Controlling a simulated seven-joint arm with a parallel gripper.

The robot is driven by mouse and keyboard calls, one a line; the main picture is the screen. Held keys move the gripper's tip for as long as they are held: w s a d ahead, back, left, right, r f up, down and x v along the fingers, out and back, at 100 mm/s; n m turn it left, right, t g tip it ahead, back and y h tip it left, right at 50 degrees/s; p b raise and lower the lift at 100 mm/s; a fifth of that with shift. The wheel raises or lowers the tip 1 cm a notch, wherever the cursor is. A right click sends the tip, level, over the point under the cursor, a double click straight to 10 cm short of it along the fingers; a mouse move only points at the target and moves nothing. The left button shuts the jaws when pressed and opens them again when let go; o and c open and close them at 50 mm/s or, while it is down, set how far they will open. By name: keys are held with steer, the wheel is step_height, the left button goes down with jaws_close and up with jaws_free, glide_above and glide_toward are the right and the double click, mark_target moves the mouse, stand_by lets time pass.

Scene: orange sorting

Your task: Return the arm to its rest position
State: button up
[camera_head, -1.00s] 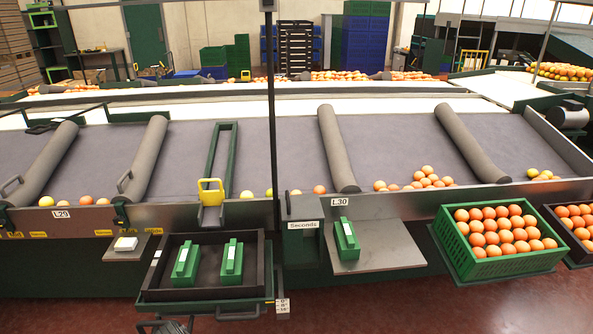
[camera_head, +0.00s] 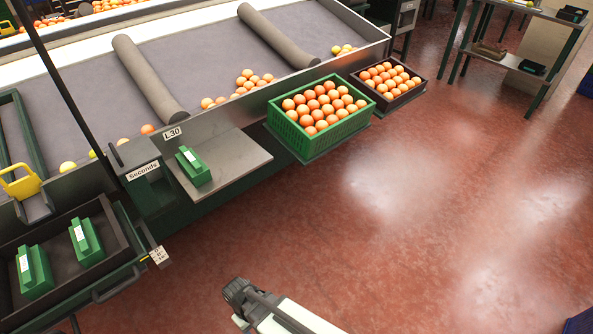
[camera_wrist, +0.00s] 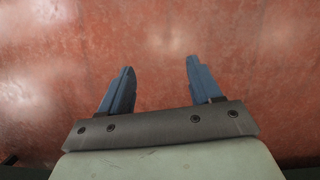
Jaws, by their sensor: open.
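My gripper (camera_wrist: 158,80) is open in the wrist view, its two blue-grey fingers apart with only the red floor between and beyond them. Nothing is held. In the head view part of my arm (camera_head: 275,310) shows at the bottom centre, over the floor and apart from the conveyor and crates. The fingers cannot be made out clearly there.
A green crate (camera_head: 274,122) and a dark crate (camera_head: 358,84), both full of oranges, stand at the conveyor's front edge. A grey shelf (camera_head: 245,165) holds a green box (camera_head: 193,168). A dark tray (camera_head: 112,225) sits at left. The red floor (camera_head: 420,230) at right is clear.

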steer(key=s+d+f+m+g, duration=0.1)
steer(key=s+d+f+m, duration=0.1)
steer(key=d, duration=0.8)
steer(key=s+d+f+m+g+y, duration=0.1)
steer(key=d+m, duration=0.3)
steer(key=d, duration=0.7)
steer(key=s+d+f+m+g+y, duration=0.1)
steer(key=s+d+f+m+g, duration=0.2)
steer(key=d, duration=0.8)
steer(key=shift+s+f+m, duration=0.25)
steer(key=shift+f+m, duration=0.25)
steer(key=shift+m, duration=0.1)
